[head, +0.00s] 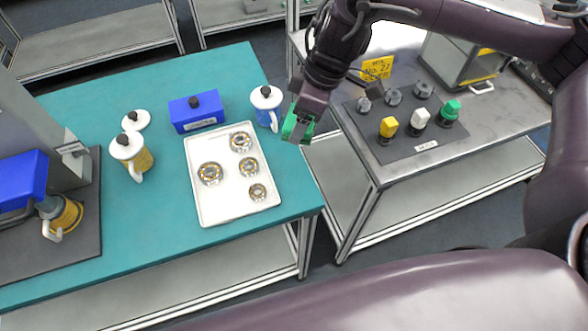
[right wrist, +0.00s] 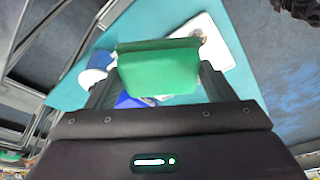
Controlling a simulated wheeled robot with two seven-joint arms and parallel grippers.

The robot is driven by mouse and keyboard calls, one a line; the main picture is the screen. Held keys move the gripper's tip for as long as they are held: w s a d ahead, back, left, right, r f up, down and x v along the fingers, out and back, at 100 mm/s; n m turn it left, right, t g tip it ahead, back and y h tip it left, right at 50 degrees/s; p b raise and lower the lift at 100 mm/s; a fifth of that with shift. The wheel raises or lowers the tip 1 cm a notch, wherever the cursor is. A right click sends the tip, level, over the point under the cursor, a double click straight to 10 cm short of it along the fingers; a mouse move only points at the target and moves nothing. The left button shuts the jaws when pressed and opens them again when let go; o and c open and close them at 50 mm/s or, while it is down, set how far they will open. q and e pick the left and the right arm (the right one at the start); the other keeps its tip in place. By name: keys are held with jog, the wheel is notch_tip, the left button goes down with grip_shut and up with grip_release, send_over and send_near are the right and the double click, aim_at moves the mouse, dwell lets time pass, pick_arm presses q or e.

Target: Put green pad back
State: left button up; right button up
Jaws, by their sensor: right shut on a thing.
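My right gripper (head: 305,117) points down in the gap between the teal table and the metal bench. It is shut on the green pad (head: 291,128). In the right wrist view the green pad (right wrist: 158,70) sits between the two fingers and hides part of what lies beyond. The pad is in the air, close to the right edge of the teal table. My left gripper is in neither view.
The metal bench holds a dark mat (head: 395,152) with yellow, white and green-topped knobs, and a yellow sign (head: 377,68).

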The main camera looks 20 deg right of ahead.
jog(key=n, duration=0.1)
jog(key=a+r+n, duration=0.1)
jog(key=shift+r+n+g, duration=0.2)
jog(key=shift+n+g, duration=0.1)
jog(key=shift+g, duration=0.1)
jog(key=shift+a+r+n+y+p, duration=0.15)
jog(key=shift+r+n+y+p, duration=0.2)
jog(key=shift+n, duration=0.45)
jog(key=shift+r+n+g, duration=0.1)
jog(key=shift+n+g, duration=0.3)
jog(key=shift+n, duration=0.3)
jog(key=shift+s+a+f+n, duration=0.1)
jog(key=shift+a+f+n, duration=0.05)
jog(key=shift+f+n, duration=0.55)
notch_tip(320, 180, down, 14)
jog(key=shift+b, duration=0.75)
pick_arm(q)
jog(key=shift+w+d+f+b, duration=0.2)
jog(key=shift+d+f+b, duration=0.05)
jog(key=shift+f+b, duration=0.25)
pick_arm(e)
jog(key=shift+f, duration=2.1)
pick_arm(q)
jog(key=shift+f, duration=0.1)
pick_arm(e)
jog(key=shift+f, duration=0.15)
jog(key=o, duration=1)
jog(key=shift+c, duration=0.2)
